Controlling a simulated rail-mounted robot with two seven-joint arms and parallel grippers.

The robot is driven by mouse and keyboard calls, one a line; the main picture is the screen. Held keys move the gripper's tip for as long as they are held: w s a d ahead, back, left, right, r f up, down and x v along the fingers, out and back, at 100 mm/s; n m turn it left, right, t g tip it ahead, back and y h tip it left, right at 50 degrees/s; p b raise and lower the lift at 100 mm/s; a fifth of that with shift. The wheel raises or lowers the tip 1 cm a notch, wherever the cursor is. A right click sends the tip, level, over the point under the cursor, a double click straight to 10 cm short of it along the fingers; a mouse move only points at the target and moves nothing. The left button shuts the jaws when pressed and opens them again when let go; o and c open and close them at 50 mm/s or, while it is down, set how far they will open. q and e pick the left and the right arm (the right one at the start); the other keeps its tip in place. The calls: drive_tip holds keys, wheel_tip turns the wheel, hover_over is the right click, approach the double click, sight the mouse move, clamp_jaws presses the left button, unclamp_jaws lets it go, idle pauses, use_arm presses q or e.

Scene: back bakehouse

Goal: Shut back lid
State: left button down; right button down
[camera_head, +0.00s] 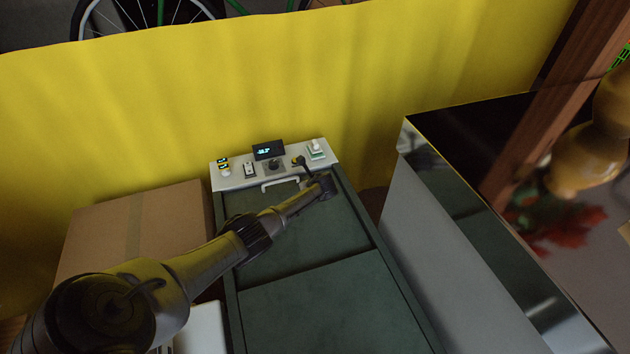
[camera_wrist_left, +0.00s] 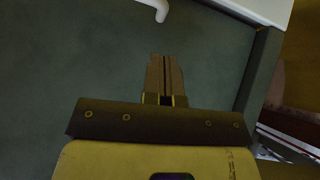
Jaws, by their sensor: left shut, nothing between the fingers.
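A dark green chest (camera_head: 408,290) stands in the middle, with a control panel at its far end. Its top shows a back panel (camera_head: 315,235), which I take for the back lid, and a front panel (camera_head: 330,310), with a straight edge between them. A white bar handle (camera_head: 280,183) is at the far end, and part of it shows in the left wrist view (camera_wrist_left: 152,8). My left gripper (camera_head: 318,186) is over the far right part of the top, close to the handle but apart from it. Its fingers (camera_wrist_left: 164,75) are shut and empty. My right gripper is not in view.
The white control panel (camera_head: 235,180) carries a small display (camera_head: 268,150) and several controls. A cardboard box (camera_head: 140,225) stands left of the chest. A metal-topped cabinet (camera_head: 450,200) stands to the right, across a narrow gap. A yellow curtain (camera_head: 200,90) hangs behind.

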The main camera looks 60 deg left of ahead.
use_arm(q)
drive_tip(key=p+v, duration=0.1)
drive_tip(key=v, duration=0.6)
drive_tip(key=shift+r, duration=0.35)
